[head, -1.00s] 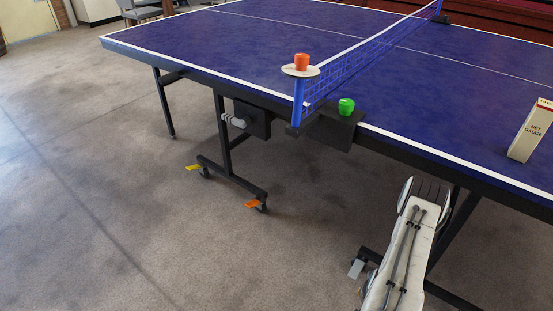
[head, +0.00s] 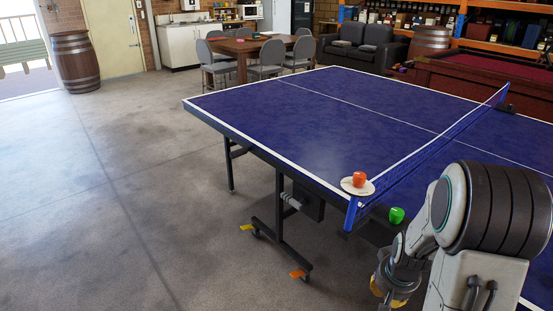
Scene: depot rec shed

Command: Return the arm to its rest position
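My arm fills the lower right of the head view, with a large black-ringed joint and white links folded in front of the table. Its end section, with my gripper (head: 394,285), points down near the bottom edge, in front of the table's near side. A small amber or yellow part shows at its lower end. I cannot make out the fingers or whether anything is between them.
The blue table-tennis table (head: 290,115) stands close by. A green one (head: 396,215) is beside the net. Floor (head: 130,210) at left is clear.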

